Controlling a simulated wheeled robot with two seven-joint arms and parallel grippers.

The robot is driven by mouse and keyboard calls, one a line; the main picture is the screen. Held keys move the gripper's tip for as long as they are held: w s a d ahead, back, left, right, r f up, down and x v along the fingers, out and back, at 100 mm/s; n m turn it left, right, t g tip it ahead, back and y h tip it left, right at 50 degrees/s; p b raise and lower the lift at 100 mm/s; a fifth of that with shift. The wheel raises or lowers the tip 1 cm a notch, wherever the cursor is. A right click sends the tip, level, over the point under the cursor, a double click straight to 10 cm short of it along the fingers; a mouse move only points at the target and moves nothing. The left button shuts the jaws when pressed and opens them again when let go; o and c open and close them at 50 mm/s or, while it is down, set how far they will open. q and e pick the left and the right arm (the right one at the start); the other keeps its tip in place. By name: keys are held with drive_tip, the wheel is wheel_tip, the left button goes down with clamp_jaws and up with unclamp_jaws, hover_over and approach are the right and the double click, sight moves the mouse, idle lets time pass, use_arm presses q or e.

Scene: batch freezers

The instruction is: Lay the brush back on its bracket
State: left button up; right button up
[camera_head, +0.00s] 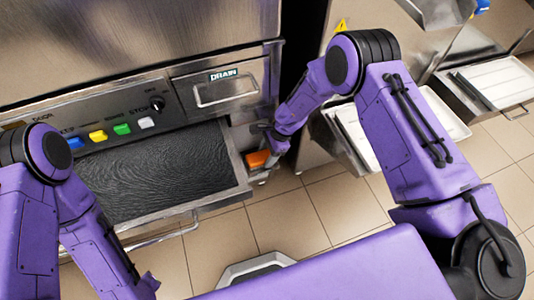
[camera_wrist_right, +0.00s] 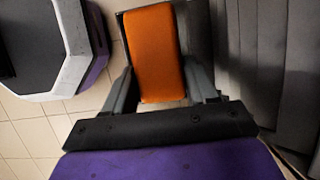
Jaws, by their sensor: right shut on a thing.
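The orange part of the brush (camera_head: 258,158) shows in the head view beside the right front corner of the left machine. My right gripper (camera_head: 268,149) is shut on it. In the right wrist view the orange block (camera_wrist_right: 155,52) lies between the two grey fingers of my right gripper (camera_wrist_right: 162,88), with a dark edge along its far end and left side. I cannot make out the bracket, or whether the brush touches it. My left arm comes in at the left of the head view, but its gripper does not show.
The machine's dark ridged tray (camera_head: 150,175) juts out left of the brush, with a metal rail below. A drawer marked DRAIN (camera_head: 225,88) is above. A second machine with white trays (camera_head: 362,140) stands right. Tiled floor (camera_head: 290,220) is open in front.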

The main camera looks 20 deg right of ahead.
drive_tip(key=o, duration=1)
drive_tip(key=shift+f, duration=0.15)
drive_tip(key=shift+r, duration=0.3)
drive_tip(key=p+v, duration=0.2)
drive_tip(key=v, duration=1)
drive_tip(key=s+d+f+n+h, duration=0.2)
drive_tip(key=s+d+f, duration=0.1)
drive_tip(key=s+f, duration=0.35)
drive_tip(key=s+d+f+n+h, duration=0.1)
drive_tip(key=s+d+f+h, duration=0.15)
drive_tip(key=s+f, duration=0.4)
drive_tip(key=s+d+n+t+h, duration=0.1)
drive_tip(key=s+n, duration=0.1)
drive_tip(key=s, duration=0.3)
drive_tip(key=s+d+r+n+t+h, duration=0.1)
drive_tip(key=s+d+n, duration=0.1)
drive_tip(key=s, duration=0.4)
drive_tip(key=s+d+n+t+h, duration=0.1)
drive_tip(key=s+d+n, duration=0.1)
drive_tip(key=s, duration=0.3)
drive_tip(key=shift+s+d+r+n+h, duration=0.1)
drive_tip(key=shift+s+r+n+h, duration=0.2)
drive_tip(key=shift+n, duration=0.6)
